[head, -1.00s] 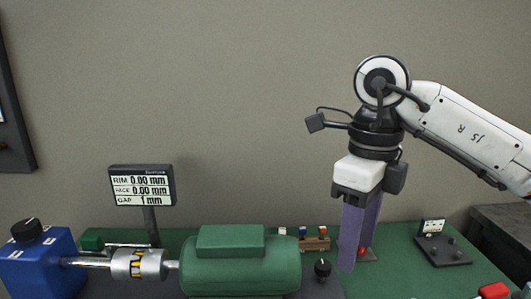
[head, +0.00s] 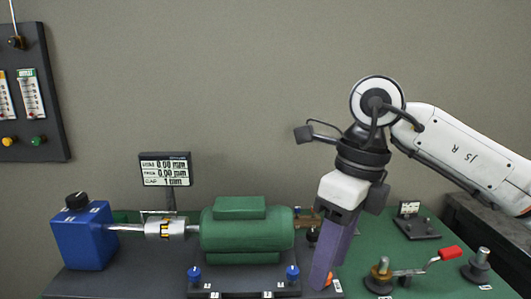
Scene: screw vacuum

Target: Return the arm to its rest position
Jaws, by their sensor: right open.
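My right arm comes in from the right, and its white wrist hangs over the green bench top. My right gripper (head: 333,255) points down with its purple fingers, just right of the green motor (head: 247,233). The fingers overlap in this view; no object shows between them. A small orange part shows by the fingertips. My left gripper is not in the picture. A blue pump box (head: 83,238) with a black knob stands at the left, joined to the motor by a shaft and a silver coupling (head: 165,229).
A display (head: 165,169) behind the coupling reads 0.00 mm values. A small black stand (head: 415,225) is behind. A gauge panel (head: 30,105) hangs on the wall.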

